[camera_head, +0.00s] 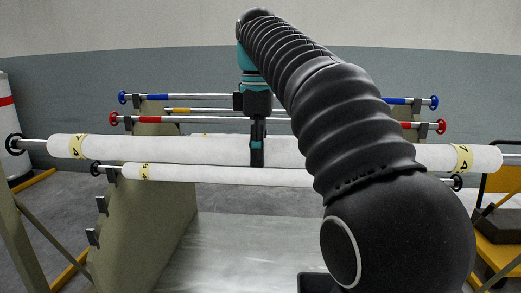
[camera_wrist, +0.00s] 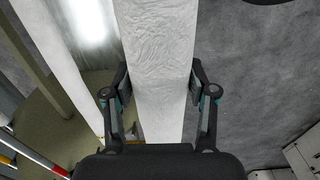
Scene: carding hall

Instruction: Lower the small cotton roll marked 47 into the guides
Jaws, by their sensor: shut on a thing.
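My gripper (camera_head: 257,158) is shut on a long white cotton roll (camera_head: 190,149). In the wrist view, my gripper's fingers (camera_wrist: 158,112) lie on both sides of this roll (camera_wrist: 157,45). The roll looks roughly level and has yellow end bands (camera_head: 462,158) with dark marks too small to read surely. A thinner-looking white roll (camera_head: 220,176) with a yellow band shows below it, and a white roll (camera_wrist: 55,45) shows at the left in the wrist view. The olive stand (camera_head: 150,215) carries dark hook-like guides (camera_head: 101,205) on its edge. My arm hides the right-hand guides.
Behind are rods with blue ends (camera_head: 123,97) and red ends (camera_head: 115,119). A yellow cart (camera_head: 497,225) stands at the right, a white drum with a red band (camera_head: 6,130) at the far left. A bare metal sheet (camera_head: 235,250) lies between the stand sides.

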